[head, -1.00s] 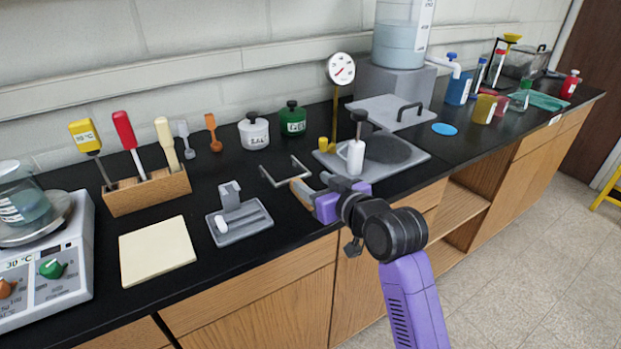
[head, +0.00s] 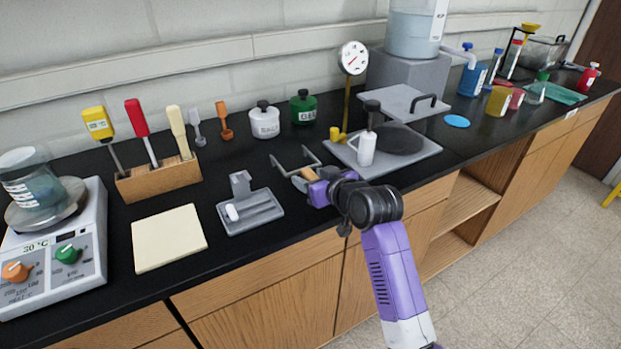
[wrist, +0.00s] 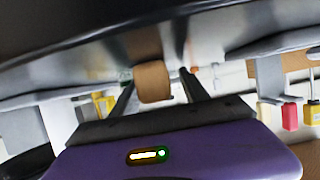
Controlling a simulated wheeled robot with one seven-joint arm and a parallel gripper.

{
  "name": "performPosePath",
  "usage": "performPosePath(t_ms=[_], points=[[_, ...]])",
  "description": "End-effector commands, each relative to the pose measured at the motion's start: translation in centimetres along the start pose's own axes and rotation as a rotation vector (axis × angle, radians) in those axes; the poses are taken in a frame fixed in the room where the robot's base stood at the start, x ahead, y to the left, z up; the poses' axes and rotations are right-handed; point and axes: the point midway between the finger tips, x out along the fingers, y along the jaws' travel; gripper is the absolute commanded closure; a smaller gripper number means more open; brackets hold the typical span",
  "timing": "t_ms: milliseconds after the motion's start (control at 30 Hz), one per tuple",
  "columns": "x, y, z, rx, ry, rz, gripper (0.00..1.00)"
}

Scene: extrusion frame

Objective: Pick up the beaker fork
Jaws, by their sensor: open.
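The beaker fork lies on the black bench, its U-shaped metal prongs (head: 279,164) pointing away and its wooden handle (head: 306,173) toward the front edge. My gripper (head: 308,183) is at the handle end, low over the bench. In the wrist view the handle's wooden end (wrist: 153,80) sits between my two dark fingers, with gaps on both sides. The fingers are open. The prongs cannot be made out clearly in the wrist view.
A grey tray (head: 262,218) with a small white piece stands left of the fork. A grey plate (head: 425,148) with a dark disc and a white bottle (head: 367,148) is close on the right. A cream pad (head: 150,245) lies further left.

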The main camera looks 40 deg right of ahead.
Motion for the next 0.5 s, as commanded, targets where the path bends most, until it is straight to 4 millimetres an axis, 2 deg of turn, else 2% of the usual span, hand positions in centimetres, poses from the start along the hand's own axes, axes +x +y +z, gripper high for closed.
performPosePath(t_ms=[233,267,500], points=[[0.24,-0.01,0.03,0.0,0.0,0.0,0.47],[0.24,-0.01,0.02,0.0,0.0,0.0,0.51],[0.22,0.0,0.02,0.0,0.0,0.0,0.98]])
